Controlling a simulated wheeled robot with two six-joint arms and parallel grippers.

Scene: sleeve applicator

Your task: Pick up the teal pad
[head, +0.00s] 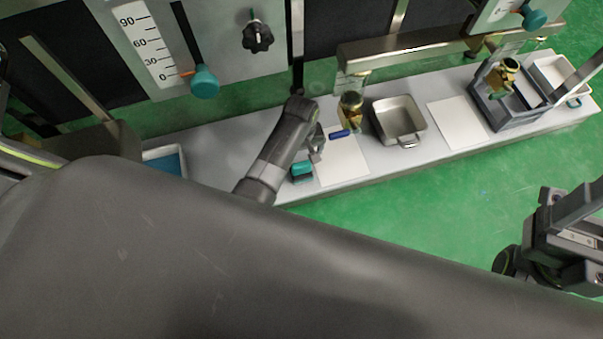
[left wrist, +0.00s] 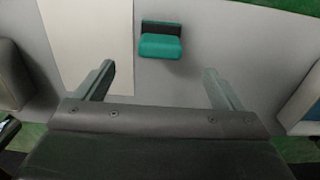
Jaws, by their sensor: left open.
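The teal pad (head: 302,170) is a small block with a dark backing. It lies on the grey bench beside the left edge of a white sheet. In the left wrist view the teal pad (left wrist: 160,47) sits beyond the fingertips, roughly centred between them, with nothing touching it. My left gripper (left wrist: 159,74) is open and empty, its two fingers spread wider than the pad. In the head view my left gripper (head: 316,148) is over the bench near the pad, partly hidden by its own arm. Part of my right arm shows at the right edge; its jaws cannot be made out.
A blue item (head: 340,134) and a brass-coloured fitting (head: 350,119) are close by on the right of the gripper. A metal pan (head: 399,119), a white sheet (head: 458,122) and a grey crate (head: 516,118) stand farther right. A scale panel (head: 150,45) with a teal knob (head: 204,82) rises behind.

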